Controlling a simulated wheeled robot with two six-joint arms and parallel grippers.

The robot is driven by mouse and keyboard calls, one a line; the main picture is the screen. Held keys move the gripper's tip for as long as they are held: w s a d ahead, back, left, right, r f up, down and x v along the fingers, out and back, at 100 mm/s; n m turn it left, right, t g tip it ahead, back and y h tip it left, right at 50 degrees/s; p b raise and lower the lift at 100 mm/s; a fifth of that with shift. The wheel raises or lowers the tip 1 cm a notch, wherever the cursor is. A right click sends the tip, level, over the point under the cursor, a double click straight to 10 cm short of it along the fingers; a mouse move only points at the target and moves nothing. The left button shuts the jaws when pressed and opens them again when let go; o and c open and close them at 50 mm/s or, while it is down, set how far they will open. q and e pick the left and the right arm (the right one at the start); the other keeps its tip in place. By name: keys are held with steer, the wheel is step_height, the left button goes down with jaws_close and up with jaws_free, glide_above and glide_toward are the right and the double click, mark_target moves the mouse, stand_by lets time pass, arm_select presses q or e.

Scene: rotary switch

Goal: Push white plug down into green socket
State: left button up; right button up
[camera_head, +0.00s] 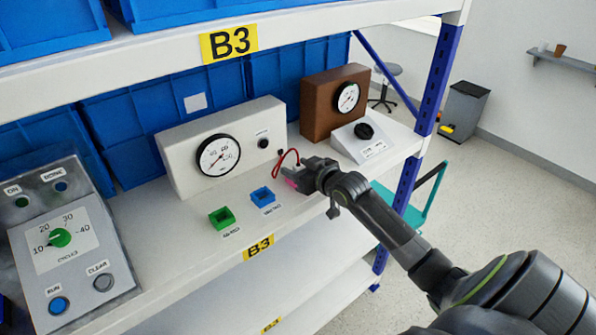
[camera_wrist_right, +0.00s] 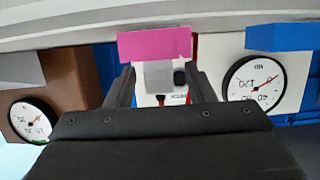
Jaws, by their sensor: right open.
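A grey-white block, apparently the white plug (camera_wrist_right: 159,74), shows between the fingers of my right gripper (camera_wrist_right: 160,82) in the right wrist view. It meets a pink block (camera_wrist_right: 155,44), apparently a pink socket, which also shows beneath the gripper in the head view (camera_head: 290,183). My right gripper (camera_head: 300,172) is open, and I cannot tell whether its fingers touch the plug. In the head view the gripper hides the plug. A red cable (camera_head: 289,152) arches towards it. The green socket (camera_head: 222,218) looks empty, left of the gripper. My left gripper is not in view.
A blue socket (camera_head: 263,196) stands between the green socket and my right gripper. A white gauge box (camera_head: 183,148) and brown gauge box (camera_head: 317,112) stand behind. A dial box (camera_head: 362,142) is at right, a control panel (camera_head: 70,240) at left. An upper shelf (camera_head: 150,58) hangs above.

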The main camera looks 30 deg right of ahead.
steer(key=c, duration=1.1)
jaws_close()
